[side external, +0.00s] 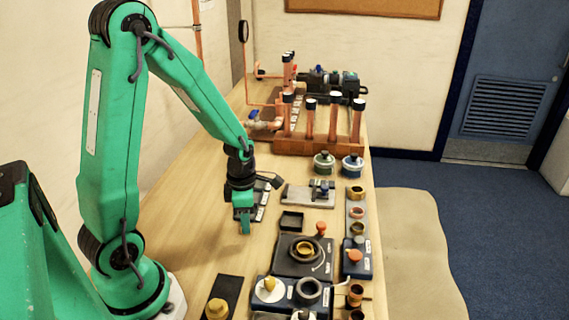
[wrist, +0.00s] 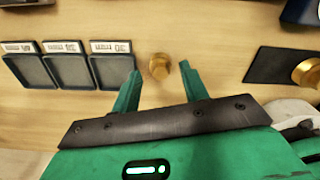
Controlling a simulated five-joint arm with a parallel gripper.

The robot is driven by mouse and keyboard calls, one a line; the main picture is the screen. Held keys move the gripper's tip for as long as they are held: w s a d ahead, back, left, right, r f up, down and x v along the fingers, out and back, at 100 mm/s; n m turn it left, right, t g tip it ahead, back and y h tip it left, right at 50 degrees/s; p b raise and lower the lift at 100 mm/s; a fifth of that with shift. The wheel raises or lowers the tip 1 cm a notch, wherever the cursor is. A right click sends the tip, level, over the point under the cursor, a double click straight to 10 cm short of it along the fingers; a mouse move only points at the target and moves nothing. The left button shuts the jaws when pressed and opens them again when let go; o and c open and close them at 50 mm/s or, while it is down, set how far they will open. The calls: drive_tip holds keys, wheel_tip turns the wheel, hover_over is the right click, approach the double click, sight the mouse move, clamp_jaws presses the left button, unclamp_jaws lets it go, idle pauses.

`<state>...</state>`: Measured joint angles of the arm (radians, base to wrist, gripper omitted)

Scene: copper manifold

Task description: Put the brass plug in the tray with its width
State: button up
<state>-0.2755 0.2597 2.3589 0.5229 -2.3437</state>
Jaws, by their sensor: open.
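The brass plug (wrist: 159,66) stands on the wooden bench in the wrist view, between and just beyond my fingertips. My gripper (side external: 245,228) is open and points down over the bench; its two green fingers (wrist: 158,76) show on either side of the plug, with a gap to each. In the side view the plug cannot be made out near my gripper. Three dark shallow trays with white labels lie left of the plug in the wrist view: left tray (wrist: 29,70), middle tray (wrist: 69,71) and right tray (wrist: 112,71), the nearest to the plug. Their labels are too small to read surely.
A black mat (wrist: 262,66) with another brass piece (wrist: 308,73) lies right of the plug in the wrist view. Dark fixtures (side external: 300,256) crowd the bench's right side. A copper pipe rack (side external: 305,146) stands behind. Bare bench surrounds the plug.

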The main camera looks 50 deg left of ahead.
drive_tip(key=shift+f, duration=0.45)
clamp_jaws()
